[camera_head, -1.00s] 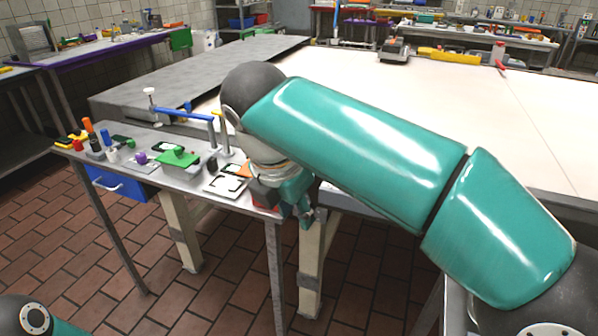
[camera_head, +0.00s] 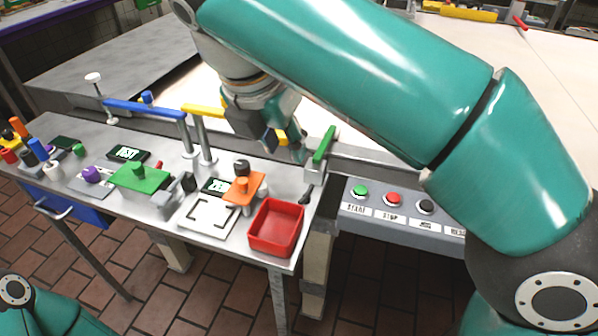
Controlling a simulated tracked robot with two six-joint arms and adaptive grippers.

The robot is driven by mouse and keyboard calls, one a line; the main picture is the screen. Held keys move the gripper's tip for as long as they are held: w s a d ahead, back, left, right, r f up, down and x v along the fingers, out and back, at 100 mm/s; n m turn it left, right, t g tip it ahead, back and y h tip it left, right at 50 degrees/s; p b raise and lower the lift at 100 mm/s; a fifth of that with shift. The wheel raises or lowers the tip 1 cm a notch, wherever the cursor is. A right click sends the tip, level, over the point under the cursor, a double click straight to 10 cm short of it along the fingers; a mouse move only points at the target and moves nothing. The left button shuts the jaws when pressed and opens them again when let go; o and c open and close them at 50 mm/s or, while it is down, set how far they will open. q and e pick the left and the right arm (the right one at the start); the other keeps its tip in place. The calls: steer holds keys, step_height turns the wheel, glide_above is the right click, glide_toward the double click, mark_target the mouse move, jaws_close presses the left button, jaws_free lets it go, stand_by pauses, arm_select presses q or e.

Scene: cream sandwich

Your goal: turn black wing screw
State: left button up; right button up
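Several small black parts stand on the metal side table (camera_head: 60,128). One is a round black knob (camera_head: 241,167) behind the orange plate, and another is a dark block (camera_head: 188,182) beside the green plate. A small black lever-like piece (camera_head: 306,193) sits at the table's right edge. I cannot tell which is the black wing screw. My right gripper (camera_head: 283,145) hangs above the right end of the table. Its fingers appear apart, with a bit of yellow showing between them, and I see nothing held. My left gripper is out of view; only part of my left arm shows.
A red tray (camera_head: 254,242) stands at the front right corner. An orange plate (camera_head: 240,194), green plate (camera_head: 140,178), blue-handled lever (camera_head: 148,108) and green-handled lever (camera_head: 324,146) crowd the table. A panel with start and stop buttons (camera_head: 380,205) lies to the right.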

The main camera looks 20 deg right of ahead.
mark_target(306, 193)
steer(key=b+x, duration=0.5)
steer(key=x, duration=1)
steer(key=shift+s+d+b, duration=0.1)
steer(key=shift+d+b, duration=0.1)
steer(key=shift+b, duration=0.15)
steer(key=shift+w+d+f, duration=0.2)
steer(key=shift+f, duration=0.5)
